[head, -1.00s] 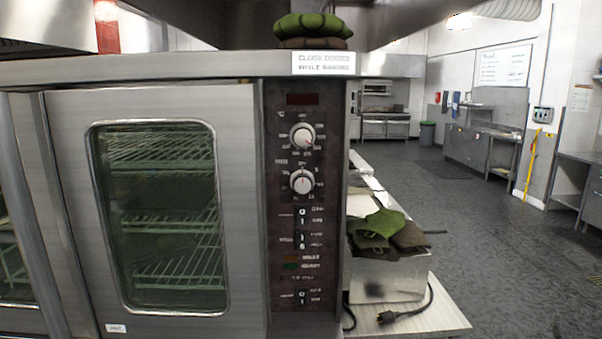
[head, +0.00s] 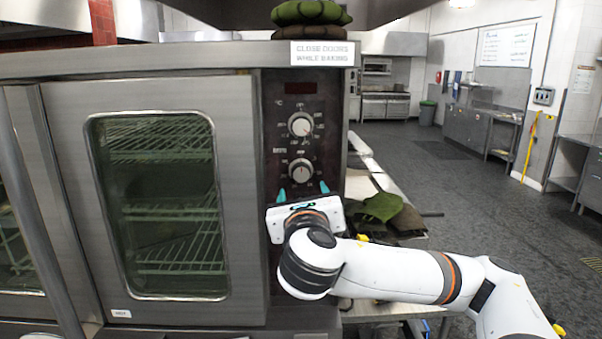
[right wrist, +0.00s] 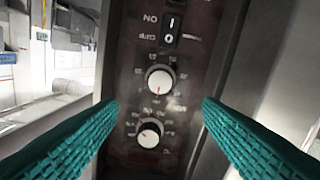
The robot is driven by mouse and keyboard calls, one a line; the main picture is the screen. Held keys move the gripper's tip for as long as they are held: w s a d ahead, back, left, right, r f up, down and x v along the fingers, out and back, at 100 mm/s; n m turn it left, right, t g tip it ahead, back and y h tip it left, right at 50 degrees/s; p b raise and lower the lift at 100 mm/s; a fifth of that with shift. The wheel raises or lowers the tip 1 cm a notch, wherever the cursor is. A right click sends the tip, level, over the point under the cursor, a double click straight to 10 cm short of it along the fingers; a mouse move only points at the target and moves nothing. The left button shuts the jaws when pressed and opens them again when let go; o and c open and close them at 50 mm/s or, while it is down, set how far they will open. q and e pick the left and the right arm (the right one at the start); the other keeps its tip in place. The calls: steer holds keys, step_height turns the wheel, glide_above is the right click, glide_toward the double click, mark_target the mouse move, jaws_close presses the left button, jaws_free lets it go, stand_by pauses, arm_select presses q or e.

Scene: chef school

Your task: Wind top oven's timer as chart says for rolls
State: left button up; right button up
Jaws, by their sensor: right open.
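The oven's dark control panel (head: 267,135) carries two round knobs. The upper knob (head: 301,124) has a °C mark beside it. The lower knob (head: 300,171), with small markings around it, appears to be the timer. My right gripper (head: 303,190) is open just below the lower knob, its teal fingers pointing up at the panel. The right wrist view is upside down; there the lower knob (right wrist: 159,80) lies between the open fingers with nothing gripped, and the upper knob (right wrist: 149,133) shows below it. A wall chart (head: 504,46) hangs far right, too small to read. My left gripper is not in view.
The oven door (head: 240,200) with its glass window is shut, left of the panel. Green and brown mitts (head: 382,207) lie right of the oven; more mitts (head: 310,13) lie on top. A sign (head: 322,53) tops the panel. Open floor is at right.

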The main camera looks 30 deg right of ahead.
mark_target(301, 174)
steer(key=p+x, duration=0.3)
steer(key=x, duration=0.6)
steer(key=shift+w+d, duration=0.15)
steer(key=shift+w, duration=0.05)
steer(key=shift+w+d+f+p, duration=0.1)
steer(key=shift+w+d+p, duration=0.25)
steer(key=shift+w, duration=0.25)
steer(key=shift+c, duration=0.6)
steer(key=c, duration=0.8)
